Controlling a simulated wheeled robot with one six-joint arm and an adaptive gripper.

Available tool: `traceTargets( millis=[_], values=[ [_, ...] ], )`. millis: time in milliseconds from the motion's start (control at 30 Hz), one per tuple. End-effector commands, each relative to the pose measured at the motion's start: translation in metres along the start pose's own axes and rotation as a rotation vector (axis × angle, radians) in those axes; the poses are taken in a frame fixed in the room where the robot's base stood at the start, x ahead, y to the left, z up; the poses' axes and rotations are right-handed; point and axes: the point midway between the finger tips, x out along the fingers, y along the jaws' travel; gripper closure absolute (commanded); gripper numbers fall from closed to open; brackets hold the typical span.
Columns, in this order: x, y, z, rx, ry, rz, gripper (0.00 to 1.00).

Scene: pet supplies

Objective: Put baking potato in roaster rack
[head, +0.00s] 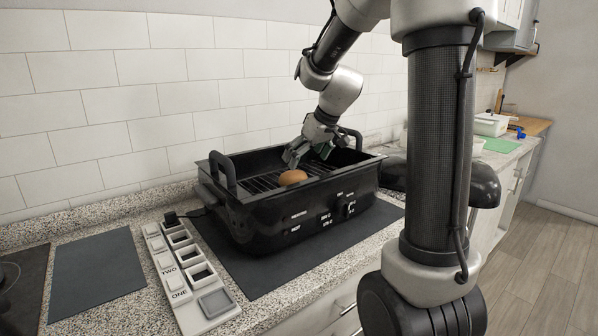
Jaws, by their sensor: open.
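A brown baking potato (292,177) lies on the roaster rack (258,184) inside the black roaster (262,222). The rack is a grid of dark bars low in the roaster. My gripper (294,160) is over the roaster, just above and behind the potato, with its fingers pointing down. It is open. The picture is too small to tell whether a finger still touches the potato. The potato's lower part is hidden by the roaster's front wall.
The roaster stands on a dark mat (255,270) on the speckled counter. A grey-white tray with compartments (183,272) lies to its left, and another dark mat (97,270) lies further left. The tiled wall is close behind. A green board (500,145) lies at the far right.

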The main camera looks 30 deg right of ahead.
Motion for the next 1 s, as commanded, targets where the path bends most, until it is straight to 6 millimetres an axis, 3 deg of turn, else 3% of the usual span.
traceTargets(
  millis=[100,233,367,467,600,800,900,1000],
  values=[
    [-0.021,0.000,-0.001,0.001,0.003,0.001,0.00],
    [-0.034,-0.001,0.000,0.001,0.001,0.000,0.00],
    [-0.057,-0.018,0.017,0.018,-0.012,0.001,0.00],
    [-0.087,-0.043,0.050,0.052,-0.038,0.009,0.00],
    [-0.126,-0.078,0.117,0.121,-0.084,0.039,0.00],
    [-0.150,-0.101,0.198,0.214,-0.128,0.097,0.00],
    [-0.154,-0.104,0.219,0.242,-0.139,0.117,0.00],
    [-0.155,-0.105,0.227,0.254,-0.142,0.126,0.00]
  ],
)
